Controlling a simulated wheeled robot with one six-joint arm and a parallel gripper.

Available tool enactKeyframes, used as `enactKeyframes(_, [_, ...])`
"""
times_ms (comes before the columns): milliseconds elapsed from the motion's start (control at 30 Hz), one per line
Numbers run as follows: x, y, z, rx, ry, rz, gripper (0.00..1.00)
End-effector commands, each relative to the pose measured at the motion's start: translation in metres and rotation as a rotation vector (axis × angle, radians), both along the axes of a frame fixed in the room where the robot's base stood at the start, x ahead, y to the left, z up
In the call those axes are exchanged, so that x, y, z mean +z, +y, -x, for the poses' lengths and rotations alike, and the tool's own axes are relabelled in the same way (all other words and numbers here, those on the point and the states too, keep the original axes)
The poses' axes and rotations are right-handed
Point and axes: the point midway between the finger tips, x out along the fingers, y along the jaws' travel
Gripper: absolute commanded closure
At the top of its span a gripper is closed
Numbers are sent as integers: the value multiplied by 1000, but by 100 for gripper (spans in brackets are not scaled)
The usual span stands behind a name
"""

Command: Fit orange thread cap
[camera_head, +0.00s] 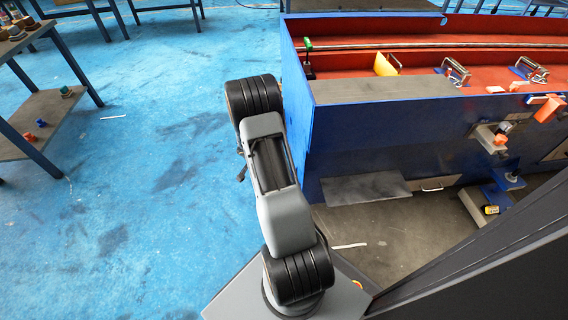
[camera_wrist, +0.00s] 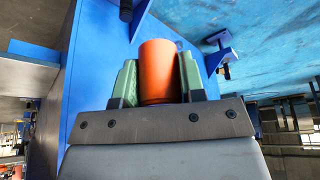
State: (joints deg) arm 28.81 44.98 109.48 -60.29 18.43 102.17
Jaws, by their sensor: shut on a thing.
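In the wrist view an orange cap (camera_wrist: 160,72) stands between the two green finger pads of my gripper (camera_wrist: 159,84). The gripper is shut on it, with a pad touching each side. The cap looks like a plain cylinder; its lower end is hidden behind the gripper body. Behind it is a blue panel (camera_wrist: 88,75). In the head view my arm reaches toward the blue machine's left end, and my gripper and the held cap do not show there. The tube end for the cap cannot be made out in either view.
The blue machine (camera_head: 312,120) has a red trough (camera_head: 350,68) with a long metal rail, clamps and a yellow plate (camera_head: 385,64). Orange parts (camera_head: 549,108) sit at its right. A workbench with a lower shelf (camera_head: 50,110) stands left. Blue floor (camera_head: 160,130) between is mostly open.

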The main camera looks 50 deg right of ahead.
Motion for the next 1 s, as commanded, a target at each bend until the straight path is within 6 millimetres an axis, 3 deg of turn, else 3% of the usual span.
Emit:
enactKeyframes(100, [-18,-37,18,-174,2,0,86])
enactKeyframes(333, [-35,-73,38,-352,-1,-1,86])
enactKeyframes(1000, [-39,-78,42,-383,-2,0,86])
